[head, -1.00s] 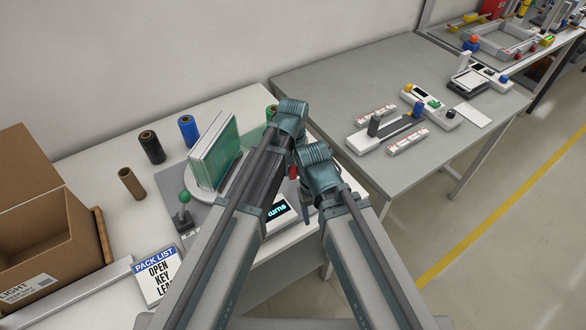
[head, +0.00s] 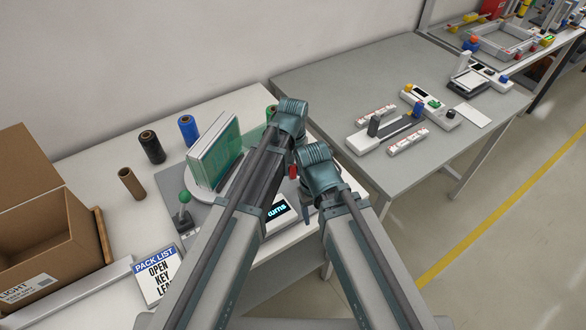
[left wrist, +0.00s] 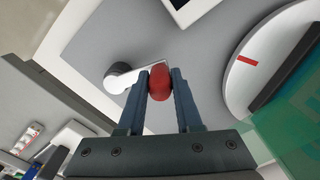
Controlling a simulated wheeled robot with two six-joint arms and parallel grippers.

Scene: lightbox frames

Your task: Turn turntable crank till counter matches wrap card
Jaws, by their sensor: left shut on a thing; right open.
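My left gripper (left wrist: 160,78) is shut on the red crank knob (left wrist: 160,90), at the end of the white crank arm (left wrist: 128,78); the knob also shows in the head view (head: 293,172). The round turntable (left wrist: 238,90) carries a red mark on its rim. In the head view a stack of upright greenish panels (head: 214,152) stands on it. The counter display (head: 279,213) is partly covered by my left arm; only part of the word "turns" reads, and no number. My right gripper (head: 309,208) is open and empty, mostly hidden behind its wrist. I cannot make out a wrap card.
A pack list card (head: 158,275) stands at the table's front, partly covered by my arm. A cardboard box (head: 45,245), dark roll (head: 151,147), blue roll (head: 188,130) and brown tube (head: 131,184) are at left. A green-knobbed lever (head: 184,199) stands near the turntable.

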